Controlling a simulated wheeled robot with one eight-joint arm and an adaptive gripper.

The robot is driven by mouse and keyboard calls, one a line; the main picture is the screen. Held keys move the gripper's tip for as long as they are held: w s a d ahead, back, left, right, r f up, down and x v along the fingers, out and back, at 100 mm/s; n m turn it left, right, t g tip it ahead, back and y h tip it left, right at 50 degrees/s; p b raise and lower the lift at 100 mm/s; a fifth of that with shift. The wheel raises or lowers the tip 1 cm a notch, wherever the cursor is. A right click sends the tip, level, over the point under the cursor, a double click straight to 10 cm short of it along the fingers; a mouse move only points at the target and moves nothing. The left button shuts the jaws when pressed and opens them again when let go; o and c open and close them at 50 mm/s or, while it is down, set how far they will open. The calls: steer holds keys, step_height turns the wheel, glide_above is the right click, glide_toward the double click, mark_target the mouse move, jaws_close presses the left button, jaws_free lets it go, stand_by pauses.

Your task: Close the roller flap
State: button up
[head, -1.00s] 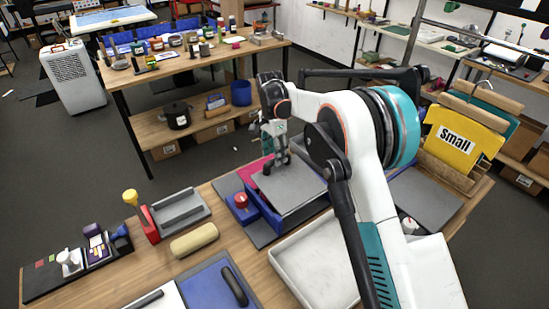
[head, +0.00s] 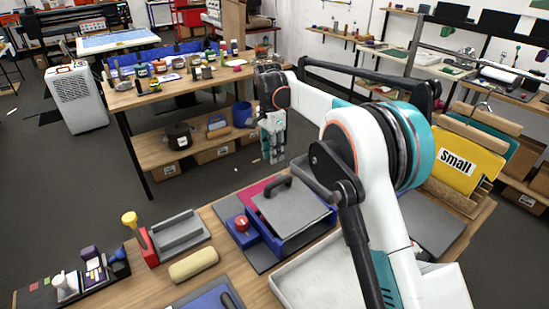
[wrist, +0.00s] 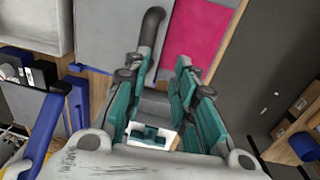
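The roller flap (head: 297,212) is a grey plate with a dark curved handle (head: 278,183). It lies nearly flat over a blue base (head: 272,246) with a red knob (head: 241,223). In the wrist view the handle (wrist: 153,28) stands just beyond my fingers. My gripper (head: 272,160) points down, above and behind the handle, apart from it. In the wrist view its two teal fingers (wrist: 162,72) are spread with nothing between them. I cannot tell whether a small gap is left under the flap.
A pink sheet (head: 257,188) lies beside the flap's back-left edge. A pale tray (head: 300,280) is in front, a tan roller (head: 193,265) to the left. A yellow "Small" board (head: 457,160) stands at the right. Open floor lies behind the table.

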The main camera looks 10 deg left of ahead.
steer(key=shift+d+n, duration=0.1)
steer(key=shift+n, duration=0.3)
jaws_close()
steer(key=d+n+y, duration=0.1)
steer(key=n, duration=0.3)
steer(key=s+d+n+t+y, duration=0.1)
steer(key=n, duration=0.3)
steer(key=d+n+y, duration=0.1)
steer(key=n, duration=0.3)
steer(key=shift+s+r+t, duration=0.15)
steer(key=shift+s+t, duration=0.15)
steer(key=shift+s, duration=0.1)
steer(key=s+n, duration=0.1)
steer(key=n, duration=0.3)
steer(key=n+t+y+b, duration=0.1)
steer(key=n+t+y, duration=0.35)
steer(key=n, duration=1.45)
glide_toward(278, 183)
steer(key=shift+h, duration=0.25)
steer(key=b+x, duration=0.1)
steer(key=x, duration=0.2)
steer(key=b+x, duration=0.1)
steer(key=x, duration=0.3)
steer(key=shift+a+r, duration=0.2)
steer(key=shift+b, duration=0.35)
